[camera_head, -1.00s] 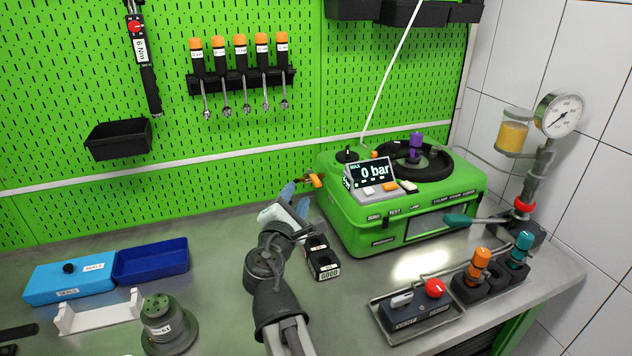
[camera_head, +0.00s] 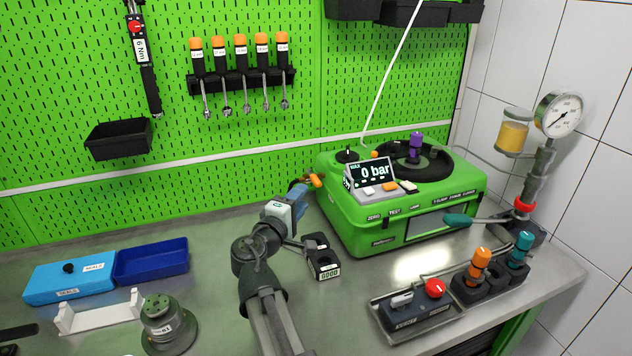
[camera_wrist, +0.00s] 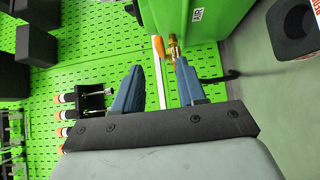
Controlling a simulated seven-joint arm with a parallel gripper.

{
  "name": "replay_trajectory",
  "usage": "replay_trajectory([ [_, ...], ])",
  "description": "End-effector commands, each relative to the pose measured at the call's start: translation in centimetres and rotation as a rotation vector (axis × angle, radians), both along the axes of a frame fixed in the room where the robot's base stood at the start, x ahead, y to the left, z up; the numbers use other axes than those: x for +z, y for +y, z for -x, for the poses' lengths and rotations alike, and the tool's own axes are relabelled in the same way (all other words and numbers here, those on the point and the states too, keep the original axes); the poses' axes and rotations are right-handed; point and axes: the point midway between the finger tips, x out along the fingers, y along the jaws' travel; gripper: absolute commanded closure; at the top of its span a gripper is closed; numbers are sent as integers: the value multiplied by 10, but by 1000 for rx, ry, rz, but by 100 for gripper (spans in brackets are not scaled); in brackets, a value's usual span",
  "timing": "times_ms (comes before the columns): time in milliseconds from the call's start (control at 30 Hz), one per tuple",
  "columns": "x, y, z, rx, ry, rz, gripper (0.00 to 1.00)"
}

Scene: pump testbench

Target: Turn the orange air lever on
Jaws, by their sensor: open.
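The orange air lever (camera_head: 315,181) sticks out from the left side of the green test unit (camera_head: 365,229), near its back. My gripper (camera_head: 300,190) is open and empty, with its blue fingers just left of the lever in the head view. In the wrist view the orange lever (camera_wrist: 157,47) and a brass fitting (camera_wrist: 173,50) appear just past the fingertips of my gripper (camera_wrist: 158,72). The lever lies between the two fingers in that picture, closer to the right one. I cannot tell its exact depth. The unit's display (camera_head: 372,173) reads 0 bar.
A black block (camera_head: 322,257) stands beneath the wrist, left of the test unit. The green pegboard (camera_head: 250,150) rises close behind the gripper. A row of orange-handled tools (camera_head: 240,70) hangs higher up. Blue boxes (camera_head: 150,262) sit at left; a control box (camera_head: 415,306) is front right.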

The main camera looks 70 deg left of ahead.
Motion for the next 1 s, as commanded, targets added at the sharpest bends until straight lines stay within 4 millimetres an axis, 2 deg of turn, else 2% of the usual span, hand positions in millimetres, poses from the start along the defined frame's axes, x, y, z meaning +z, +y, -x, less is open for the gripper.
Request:
replay_trajectory([
  [33, 0, 10, -8, -2, 0, 0, 60],
  [200, 0, 31, -29, -1, -1, 1, 60],
  [500, 0, 60, -58, 1, -1, 1, 60],
  [700, 0, 67, -67, 0, -1, 1, 60],
  [1000, 0, 68, -68, 1, -1, 1, 60],
])
